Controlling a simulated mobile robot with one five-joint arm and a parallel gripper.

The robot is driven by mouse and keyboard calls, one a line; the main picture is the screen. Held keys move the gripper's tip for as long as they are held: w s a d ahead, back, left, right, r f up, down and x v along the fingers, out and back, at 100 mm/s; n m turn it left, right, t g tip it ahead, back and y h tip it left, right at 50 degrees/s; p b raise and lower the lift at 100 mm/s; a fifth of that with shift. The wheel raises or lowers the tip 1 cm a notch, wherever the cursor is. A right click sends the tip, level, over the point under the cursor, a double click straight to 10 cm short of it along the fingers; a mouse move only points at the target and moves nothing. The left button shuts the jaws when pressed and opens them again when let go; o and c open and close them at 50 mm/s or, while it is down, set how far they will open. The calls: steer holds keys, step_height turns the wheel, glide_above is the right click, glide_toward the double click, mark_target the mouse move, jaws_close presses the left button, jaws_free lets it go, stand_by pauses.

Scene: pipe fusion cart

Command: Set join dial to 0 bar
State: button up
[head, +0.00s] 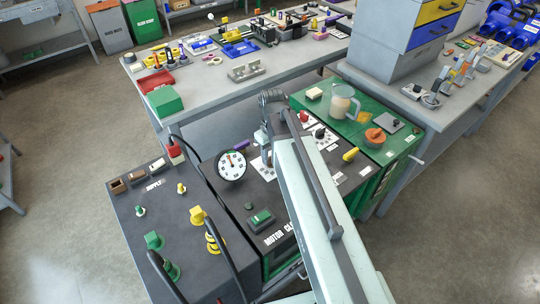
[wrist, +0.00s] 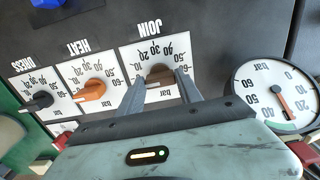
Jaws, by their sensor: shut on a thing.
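The join dial (wrist: 160,74) is a brown knob on a white scale plate marked JOIN, shown upside down in the wrist view. My gripper (wrist: 160,80) has one finger on each side of the knob and is shut on it. I cannot tell which number the knob points at, as the fingers and gripper body hide part of the scale. In the head view my gripper (head: 264,140) is over the cart's black panel, and my arm hides much of the dial area.
In the wrist view an orange heat dial (wrist: 90,91) and a black dial (wrist: 40,101) sit left of the join dial. A round bar gauge (wrist: 264,80) stands close on the right; it also shows in the head view (head: 231,165). A glass jug (head: 342,103) stands on the green top.

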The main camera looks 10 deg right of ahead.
mark_target(271, 158)
steer(key=shift+w+a, duration=0.1)
steer(key=shift+a, duration=0.1)
steer(key=o, duration=1.4)
steer(key=shift+r, duration=0.1)
step_height(271, 158, up, 8)
steer(key=p, duration=0.8)
steer(key=shift+s, duration=0.2)
